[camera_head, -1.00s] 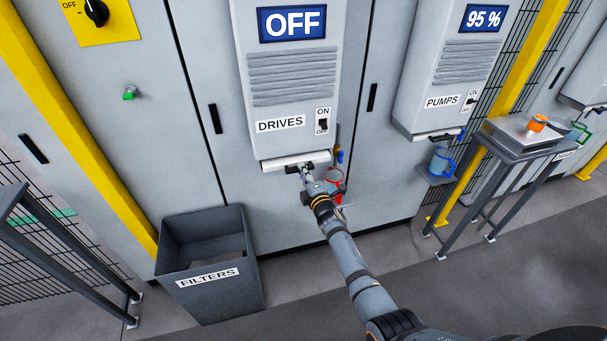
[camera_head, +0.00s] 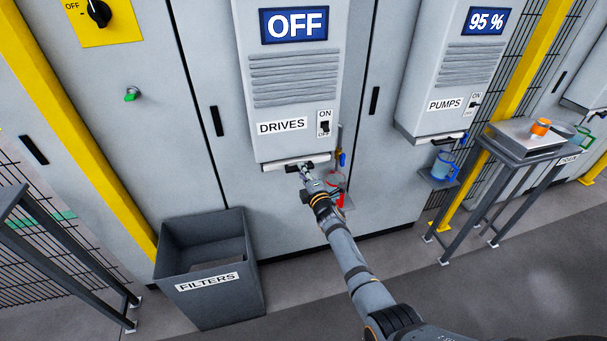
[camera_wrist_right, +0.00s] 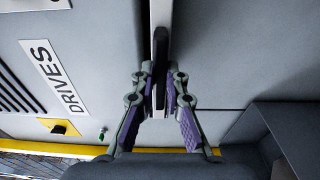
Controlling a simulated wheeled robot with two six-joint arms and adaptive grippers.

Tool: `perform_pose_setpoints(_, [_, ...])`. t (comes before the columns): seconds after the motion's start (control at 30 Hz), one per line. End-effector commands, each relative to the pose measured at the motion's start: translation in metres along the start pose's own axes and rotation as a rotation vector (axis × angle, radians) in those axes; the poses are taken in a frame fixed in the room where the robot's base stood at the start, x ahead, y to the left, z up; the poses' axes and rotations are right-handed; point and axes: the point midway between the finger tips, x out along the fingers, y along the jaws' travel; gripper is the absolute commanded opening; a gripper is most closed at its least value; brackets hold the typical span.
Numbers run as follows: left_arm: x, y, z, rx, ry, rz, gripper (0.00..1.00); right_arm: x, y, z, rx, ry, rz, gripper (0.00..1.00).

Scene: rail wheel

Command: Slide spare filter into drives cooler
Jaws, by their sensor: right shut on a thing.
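The drives cooler (camera_head: 294,102) is a grey cabinet unit with an OFF display, vents and a switch. The white-edged filter (camera_head: 276,166) shows as a thin strip at the cooler's bottom edge, mostly hidden in or behind it. My right gripper (camera_head: 300,167) is shut on the filter's dark handle at the front. In the right wrist view the fingers (camera_wrist_right: 159,82) pinch the dark handle (camera_wrist_right: 160,68) of the filter (camera_wrist_right: 161,15) from both sides. My left gripper is not in view.
A grey FILTERS bin (camera_head: 210,270) stands on the floor to the left. The pumps cooler (camera_head: 455,75) hangs to the right. A blue jug (camera_head: 443,166), a red item (camera_head: 336,181) and a table (camera_head: 520,142) with an orange object are to the right.

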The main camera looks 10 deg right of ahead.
Motion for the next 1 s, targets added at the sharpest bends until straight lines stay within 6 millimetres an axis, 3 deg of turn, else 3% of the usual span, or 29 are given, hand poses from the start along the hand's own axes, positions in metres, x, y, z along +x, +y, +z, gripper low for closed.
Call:
perform_pose_setpoints(0.3, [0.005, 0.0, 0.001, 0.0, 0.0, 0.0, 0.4, 0.008, 0.001, 0.001, -0.001, 0.0, 0.002, 0.0])
perform_pose_setpoints(0.33, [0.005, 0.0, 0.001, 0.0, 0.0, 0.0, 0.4, 0.008, 0.001, 0.001, 0.0, 0.0, 0.001, 0.15])
perform_pose_setpoints(0.5, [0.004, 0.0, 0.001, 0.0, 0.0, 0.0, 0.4, 0.007, 0.001, 0.001, 0.0, 0.0, 0.001, 0.38])
perform_pose_setpoints(0.83, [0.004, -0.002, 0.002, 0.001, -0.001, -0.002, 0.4, 0.006, 0.0, 0.001, 0.0, 0.0, -0.001, 0.39])
perform_pose_setpoints(1.0, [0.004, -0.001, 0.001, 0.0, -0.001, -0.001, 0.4, -0.009, -0.002, 0.001, -0.002, 0.001, -0.002, 0.39])
